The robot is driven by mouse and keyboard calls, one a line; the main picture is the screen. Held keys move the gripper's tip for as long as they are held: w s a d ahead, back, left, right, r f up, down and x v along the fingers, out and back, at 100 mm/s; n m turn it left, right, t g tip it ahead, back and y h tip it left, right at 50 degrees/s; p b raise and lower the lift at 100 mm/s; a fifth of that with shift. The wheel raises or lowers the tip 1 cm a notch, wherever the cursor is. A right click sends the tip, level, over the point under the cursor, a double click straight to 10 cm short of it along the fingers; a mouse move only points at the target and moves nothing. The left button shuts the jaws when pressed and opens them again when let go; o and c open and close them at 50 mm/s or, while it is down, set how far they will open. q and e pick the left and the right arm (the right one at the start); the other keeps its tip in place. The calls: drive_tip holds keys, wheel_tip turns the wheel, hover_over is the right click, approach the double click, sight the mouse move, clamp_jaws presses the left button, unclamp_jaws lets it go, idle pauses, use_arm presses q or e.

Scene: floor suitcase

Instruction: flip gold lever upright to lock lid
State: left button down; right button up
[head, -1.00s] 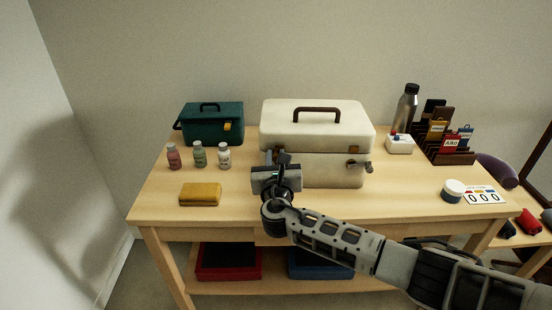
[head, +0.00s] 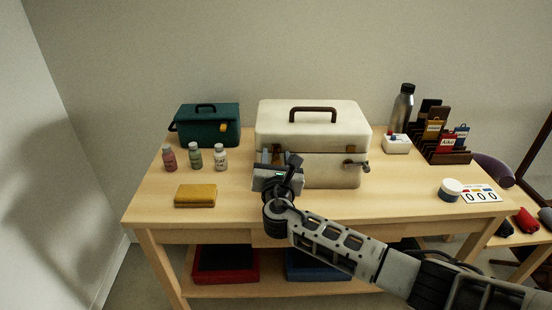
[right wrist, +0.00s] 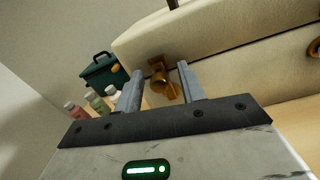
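The cream case (head: 312,124) stands on the table with its lid down and a brown handle on top. The gold lever (right wrist: 160,76) shows on the case's front in the right wrist view, with a knob-like part hanging at the lid seam. My right gripper (right wrist: 160,82) is open; its two grey fingers point at the case, one on each side of the lever, and no grip on it shows. In the head view my right gripper (head: 274,160) is at the case's front left and hides most of this lever. My left gripper is not in view.
A second latch (head: 354,165) is at the case's front right. A white tub (head: 451,190), steel bottle (head: 403,106) and card rack (head: 445,157) are on the right.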

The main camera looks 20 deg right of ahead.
drive_tip(key=v, duration=1.6)
drive_tip(key=shift+p, duration=0.35)
drive_tip(key=s+a+f+m+g+y, duration=0.3)
drive_tip(key=s+f+m+g+y, duration=0.3)
drive_tip(key=s+f+m, duration=0.5)
drive_tip(key=s+d+f+m+y, duration=0.2)
drive_tip(key=s+m, duration=0.5)
drive_tip(key=m, duration=1)
drive_tip(key=shift+f+m+g+y, duration=0.3)
drive_tip(key=shift+f+m, duration=0.1)
drive_tip(key=shift+f, duration=0.2)
